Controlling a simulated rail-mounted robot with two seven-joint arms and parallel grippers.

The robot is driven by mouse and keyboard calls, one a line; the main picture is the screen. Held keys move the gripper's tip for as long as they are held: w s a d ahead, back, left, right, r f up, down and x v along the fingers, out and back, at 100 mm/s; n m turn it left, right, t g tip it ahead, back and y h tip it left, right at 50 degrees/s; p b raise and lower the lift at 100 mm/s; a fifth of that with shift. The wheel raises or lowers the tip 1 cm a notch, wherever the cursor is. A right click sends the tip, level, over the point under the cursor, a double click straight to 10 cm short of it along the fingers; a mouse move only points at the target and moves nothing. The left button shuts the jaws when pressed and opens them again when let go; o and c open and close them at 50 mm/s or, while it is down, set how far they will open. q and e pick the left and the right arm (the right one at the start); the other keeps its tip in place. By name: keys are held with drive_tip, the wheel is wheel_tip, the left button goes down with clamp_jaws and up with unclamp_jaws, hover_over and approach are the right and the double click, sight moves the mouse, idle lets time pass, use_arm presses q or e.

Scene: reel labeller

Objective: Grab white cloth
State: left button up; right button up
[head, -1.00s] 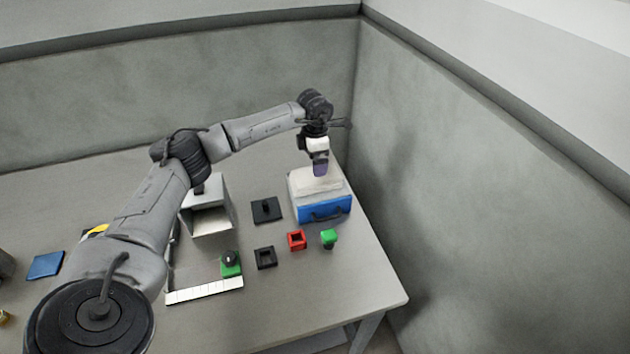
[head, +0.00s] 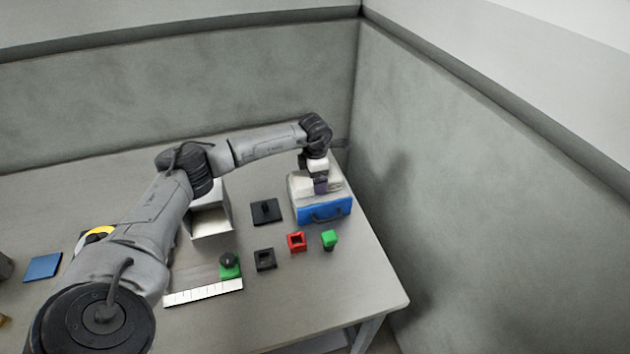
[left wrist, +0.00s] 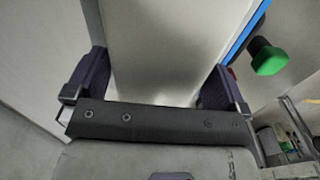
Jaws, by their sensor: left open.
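My left gripper (head: 320,187) points down onto the cloth. In the left wrist view, my open left gripper (left wrist: 155,88) has one finger at each side of a broad white surface (left wrist: 160,45), likely the cloth. I cannot tell whether the fingers touch it. The gripper and wrist hide part of the cloth in the head view. My right gripper is not in view.
In front of the blue box stand a green-topped piece (head: 329,239), a red square holder (head: 296,242) and a black square holder (head: 265,259). A black plate (head: 266,211) and an open grey bin (head: 211,222) lie to the left. A wall rises close on the right.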

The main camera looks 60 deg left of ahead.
use_arm(q)
drive_tip(key=c, duration=0.6)
drive_tip(key=shift+r, duration=0.15)
